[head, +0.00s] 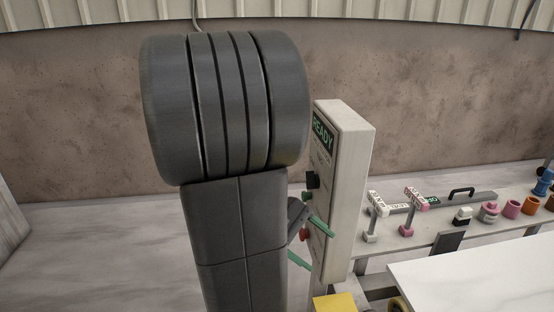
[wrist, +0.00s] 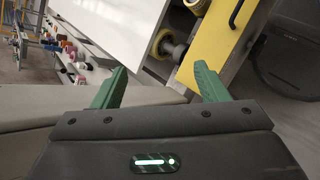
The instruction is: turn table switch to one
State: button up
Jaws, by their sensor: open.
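A pale upright control box (head: 350,190) stands right of centre in the head view, with a lit READY display (head: 323,130) at its top. A black switch knob (head: 313,180) sits on its face, above a green button (head: 307,196) and a red button (head: 304,235). The markings by the knob are too small to read, so its setting cannot be told. My gripper (head: 321,251) is beside the lower box face, partly hidden by my arm, below the knob. Its green fingers are apart and empty in the wrist view (wrist: 160,68). The knob is not visible there.
A white table top (head: 485,275) lies at right. Behind it a shelf (head: 440,222) holds several coloured parts. The wrist view shows a yellow panel (wrist: 218,45) and a roller (wrist: 170,48) beyond the fingers. A brown wall (head: 70,110) closes the back.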

jog(key=w+a+r+n+t+h, duration=0.1)
jog(key=w+a+h, duration=0.1)
jog(key=w, duration=0.3)
jog(key=w+a+r+h, duration=0.2)
jog(key=w, duration=0.4)
jog(key=n+t+h, duration=0.1)
jog(key=t+h, duration=0.2)
jog(key=h, duration=0.1)
send_near(312, 180)
jog(key=w+d+p, duration=0.1)
jog(key=d+p, duration=0.2)
jog(key=d, duration=0.4)
jog(key=shift+d+f, duration=0.3)
jog(key=shift+d, duration=0.1)
jog(key=shift+w, duration=0.1)
jog(key=shift+c, duration=0.5)
jog(key=c, duration=0.9)
jog(key=shift+f+n+p, duration=0.1)
jog(key=shift+n+p, duration=0.85)
jog(key=shift+n, duration=1.75)
